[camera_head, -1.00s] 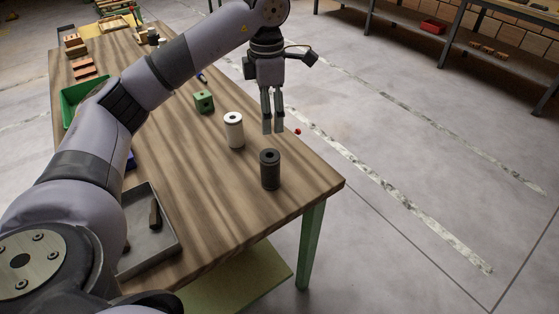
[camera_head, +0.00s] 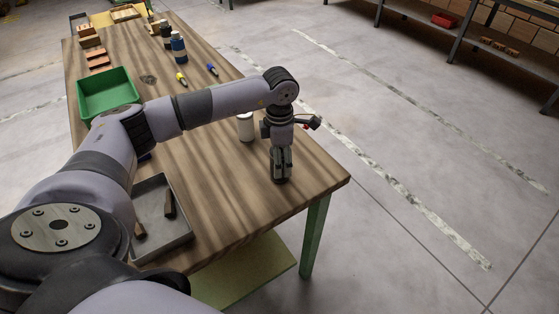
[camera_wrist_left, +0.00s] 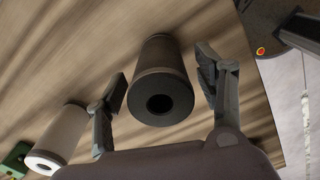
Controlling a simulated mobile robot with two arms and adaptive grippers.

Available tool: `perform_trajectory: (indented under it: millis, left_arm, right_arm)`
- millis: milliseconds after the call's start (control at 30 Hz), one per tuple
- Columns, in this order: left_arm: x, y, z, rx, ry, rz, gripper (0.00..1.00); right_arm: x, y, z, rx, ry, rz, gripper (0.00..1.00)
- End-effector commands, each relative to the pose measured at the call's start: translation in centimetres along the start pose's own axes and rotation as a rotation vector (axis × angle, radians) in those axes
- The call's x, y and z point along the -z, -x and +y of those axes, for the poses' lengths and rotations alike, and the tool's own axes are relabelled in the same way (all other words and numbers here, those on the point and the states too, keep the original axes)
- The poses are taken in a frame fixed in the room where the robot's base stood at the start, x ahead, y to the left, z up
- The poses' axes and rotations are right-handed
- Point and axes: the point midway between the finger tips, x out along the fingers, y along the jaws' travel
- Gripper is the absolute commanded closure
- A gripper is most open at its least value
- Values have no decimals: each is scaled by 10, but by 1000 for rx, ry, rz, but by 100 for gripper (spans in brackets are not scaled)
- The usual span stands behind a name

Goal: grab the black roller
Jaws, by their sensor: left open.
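The black roller (camera_wrist_left: 160,80) stands upright on the wooden table, its round end with a dark hole facing the left wrist camera. My left gripper (camera_wrist_left: 162,88) is open, with one finger on each side of the roller and visible gaps between. In the head view my left gripper (camera_head: 281,178) points down over the roller (camera_head: 281,180) and mostly hides it. My right gripper is not in view.
A white roller (camera_head: 246,128) stands close by; it also shows left of the gripper in the left wrist view (camera_wrist_left: 60,138). A grey tray (camera_head: 190,236), a green bin (camera_head: 108,92) and a blue bottle (camera_head: 179,47) are on the table (camera_head: 225,190).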

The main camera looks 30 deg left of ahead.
Motion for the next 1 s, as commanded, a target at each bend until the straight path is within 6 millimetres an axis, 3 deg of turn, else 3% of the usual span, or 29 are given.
perform_trajectory:
  millis: [133, 367, 1000]
  left_arm:
    - [0, -11, 0, 1, 0, -1, 37]
    - [0, -12, 0, 0, -1, -2, 37]
    - [0, -12, 0, 0, 0, -1, 80]
  right_arm:
    - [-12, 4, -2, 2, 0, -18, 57]
    - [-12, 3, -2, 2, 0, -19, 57]
    - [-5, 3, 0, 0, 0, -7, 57]
